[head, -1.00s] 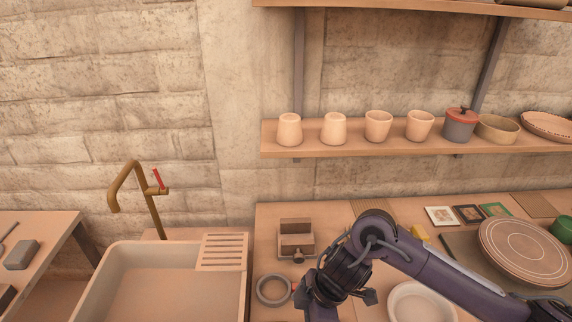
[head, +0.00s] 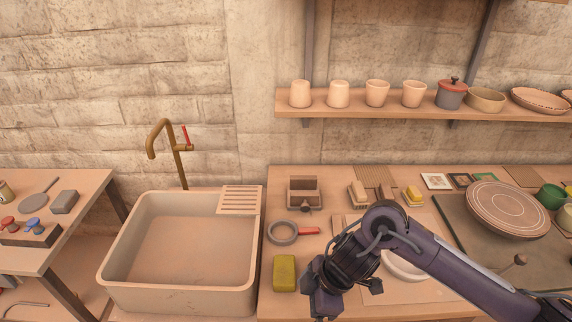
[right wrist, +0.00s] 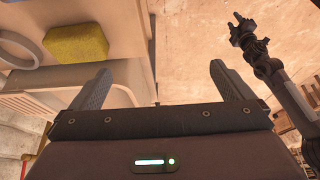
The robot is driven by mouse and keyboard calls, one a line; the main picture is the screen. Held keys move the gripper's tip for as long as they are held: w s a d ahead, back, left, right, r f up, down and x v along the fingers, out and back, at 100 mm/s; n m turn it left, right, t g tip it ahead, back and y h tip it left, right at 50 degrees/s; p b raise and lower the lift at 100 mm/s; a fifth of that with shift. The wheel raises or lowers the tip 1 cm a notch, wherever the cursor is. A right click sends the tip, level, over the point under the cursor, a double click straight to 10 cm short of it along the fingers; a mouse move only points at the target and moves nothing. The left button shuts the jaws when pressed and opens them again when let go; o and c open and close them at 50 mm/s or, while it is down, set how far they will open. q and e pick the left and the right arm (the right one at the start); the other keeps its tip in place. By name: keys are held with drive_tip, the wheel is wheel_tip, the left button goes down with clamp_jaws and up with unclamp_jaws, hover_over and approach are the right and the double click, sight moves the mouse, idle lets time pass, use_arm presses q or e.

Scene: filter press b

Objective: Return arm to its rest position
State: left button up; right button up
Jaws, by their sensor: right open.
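My right arm (head: 440,262) comes in from the right in the head view, bent over the counter, with its wrist pointing down near the counter's front edge. My right gripper's fingers are largely cut off at the bottom there. In the right wrist view the right gripper (right wrist: 160,75) is open, with nothing between its fingers. My other arm, the left one, shows in the right wrist view with its gripper (right wrist: 238,22) small and far off; its jaw state is unclear. The left arm is not in the head view.
A yellow-green sponge (head: 285,273) lies on the counter just left of my right wrist; it also shows in the right wrist view (right wrist: 76,42). A grey ring with red handle (head: 283,232) lies behind it. A sink (head: 114,270) is left. A white bowl (head: 402,268) is partly behind my arm.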

drive_tip(key=w+a+r+m+t+y, duration=0.1)
drive_tip(key=a+r+m+t+y, duration=0.35)
drive_tip(key=a, duration=0.45)
drive_tip(key=s+d+m+t+h, duration=0.1)
drive_tip(key=d+m+t+h, duration=0.2)
drive_tip(key=d+m+h, duration=0.7)
drive_tip(key=s+d+f+m+g+y, duration=0.15)
drive_tip(key=s+d+f+g, duration=0.25)
drive_tip(key=s+d, duration=0.8)
wheel_tip(320, 180, down, 33)
drive_tip(key=d+g+b, duration=0.2)
drive_tip(key=b, duration=0.1)
use_arm(q)
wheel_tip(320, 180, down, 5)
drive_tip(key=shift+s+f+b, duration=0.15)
drive_tip(key=shift+b, duration=0.95)
use_arm(e)
drive_tip(key=s+d+f, duration=0.1)
drive_tip(key=s+f, duration=0.8)
drive_tip(key=f, duration=0.1)
drive_tip(key=s+d+f, duration=0.2)
drive_tip(key=s+f, duration=0.8)
drive_tip(key=shift+d+f+g+h, duration=0.2)
drive_tip(key=shift+d+g+h, duration=0.1)
drive_tip(key=shift+g, duration=0.05)
